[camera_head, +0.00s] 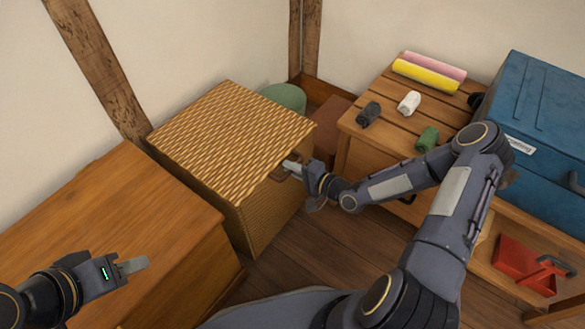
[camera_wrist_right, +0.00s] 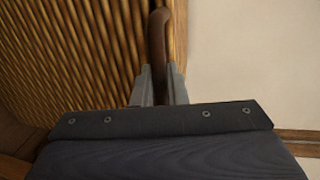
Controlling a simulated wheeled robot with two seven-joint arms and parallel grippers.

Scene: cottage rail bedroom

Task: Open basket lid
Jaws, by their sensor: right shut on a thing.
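The wicker basket (camera_head: 250,220) stands against the wall, left of centre in the head view. Its woven lid (camera_head: 228,125) lies flat on top and looks closed. My right gripper (camera_head: 293,168) is at the basket's right side, just under the lid edge. In the right wrist view, my right gripper (camera_wrist_right: 162,88) is shut on a brown handle (camera_wrist_right: 158,42) beside the ribbed wicker (camera_wrist_right: 75,60). The handle is mostly hidden in the head view. My left gripper (camera_head: 132,267) is in front of the wooden chest at lower left, away from the basket. Its finger gap cannot be made out.
A wooden chest (camera_head: 105,215) adjoins the basket on the left. A slatted wooden table (camera_head: 385,120) with rolls and small items stands right, beside a blue box (camera_head: 540,120). A green round object (camera_head: 284,97) is behind the basket. Floor shows in front.

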